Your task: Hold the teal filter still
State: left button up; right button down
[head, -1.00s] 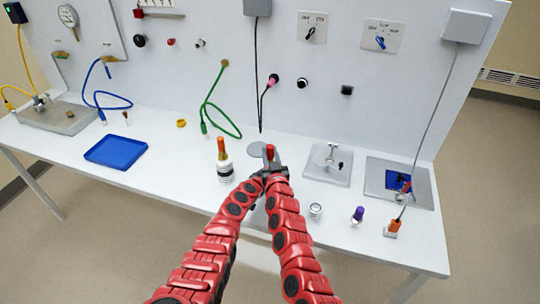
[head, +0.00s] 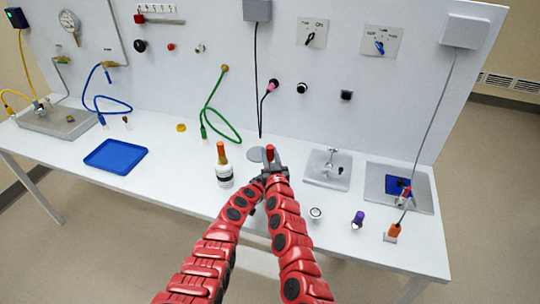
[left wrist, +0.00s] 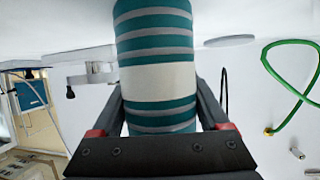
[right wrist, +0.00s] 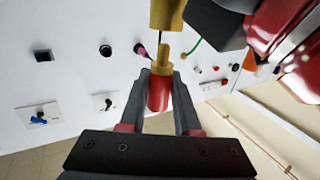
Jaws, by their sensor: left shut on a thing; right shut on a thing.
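The teal filter (left wrist: 156,62), a cylinder with teal and grey bands and a broad pale band, fills the middle of the left wrist view. My left gripper (left wrist: 160,112) is shut on it, one finger on each side. In the head view the filter is hidden behind my grippers and arms. My right gripper (right wrist: 158,98) is shut on a red piece with a yellow end (right wrist: 158,85). Its red top also shows in the head view (head: 269,152), above my right gripper (head: 272,173). A separate yellow cylinder (right wrist: 167,14) lies just beyond that piece; what it belongs to is unclear.
An orange-topped white bottle (head: 224,173) stands close left of my grippers. A blue tray (head: 116,157) and a green hose (head: 207,108) are farther left. A grey plate with a fitting (head: 327,172), a purple-topped piece (head: 358,219) and an orange piece (head: 393,233) are right.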

pick_arm(q)
jog(key=o, duration=1.5)
jog(key=shift+s, duration=0.1)
jog(key=shift+s+a+r, duration=0.3)
jog(key=shift+s+r, duration=0.05)
jog(key=shift+s, duration=0.2)
jog(key=v, duration=1)
jog(key=shift+s+a, duration=0.15)
